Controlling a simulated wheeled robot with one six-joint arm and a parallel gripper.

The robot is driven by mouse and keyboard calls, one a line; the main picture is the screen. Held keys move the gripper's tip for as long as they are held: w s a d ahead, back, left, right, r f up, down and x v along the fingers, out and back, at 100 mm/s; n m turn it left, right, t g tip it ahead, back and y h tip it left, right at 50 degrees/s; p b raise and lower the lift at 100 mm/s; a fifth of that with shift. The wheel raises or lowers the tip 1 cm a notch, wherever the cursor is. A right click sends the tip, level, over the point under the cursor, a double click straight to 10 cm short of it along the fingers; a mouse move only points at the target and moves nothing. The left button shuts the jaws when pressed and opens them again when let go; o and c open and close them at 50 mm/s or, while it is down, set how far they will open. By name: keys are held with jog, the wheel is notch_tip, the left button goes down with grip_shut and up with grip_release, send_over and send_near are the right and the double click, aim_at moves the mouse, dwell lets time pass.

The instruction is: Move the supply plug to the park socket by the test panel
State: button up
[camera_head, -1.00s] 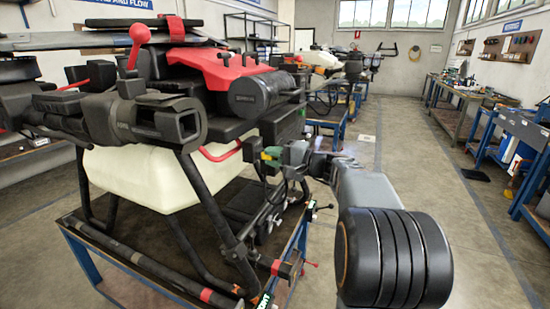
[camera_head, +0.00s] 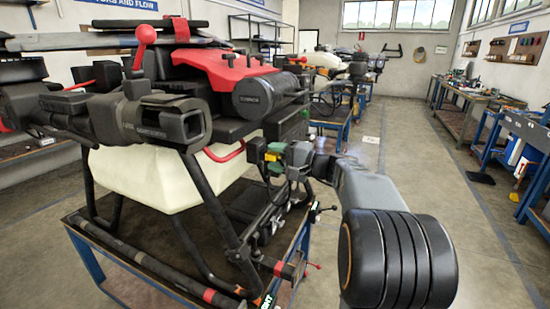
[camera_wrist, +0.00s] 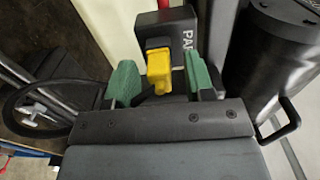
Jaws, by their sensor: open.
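The yellow supply plug (camera_wrist: 159,70) sits at a black block marked "PA…" (camera_wrist: 158,26), the rest of the lettering being cut off; it looks like the park socket. The plug appears to be seated in the block's face, though the depth of the fit is hidden. My gripper (camera_wrist: 158,62) is open, with one green finger on each side of the plug and a gap visible to each. In the head view my gripper (camera_head: 275,158) is beside the drone's right side, and the plug is only a small yellow patch (camera_head: 270,157).
A black cylinder (camera_wrist: 268,60) stands close right of my gripper, with a black handle (camera_wrist: 284,120) below it. A black cable (camera_wrist: 30,90) loops at the left. The drone's white tank (camera_head: 140,180) and landing legs are near my arm. The aisle floor (camera_head: 430,190) is clear.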

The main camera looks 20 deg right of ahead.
jog(key=v, duration=1.3)
jog(key=shift+s+d+b, duration=0.25)
jog(key=shift+b, duration=0.15)
notch_tip(320, 180, down, 10)
jog(key=s+m+g+h, duration=0.2)
jog(key=g+h, duration=0.2)
jog(key=s+a+f+n+g+h+p, duration=0.2)
jog(key=s+a+f+g+h+p, duration=0.15)
jog(key=a, duration=0.25)
jog(key=s+a+r+n+g+h+p, duration=0.2)
jog(key=s+a+r+n+h+p, duration=0.2)
jog(key=s+a+n+p, duration=0.4)
jog(key=a+n, duration=0.1)
jog(key=a, duration=0.3)
jog(key=shift+r+n, duration=0.25)
jog(key=shift+n, duration=0.05)
jog(key=shift+s+a+h, duration=0.1)
jog(key=shift+a+h, duration=0.05)
jog(key=shift+h, duration=0.1)
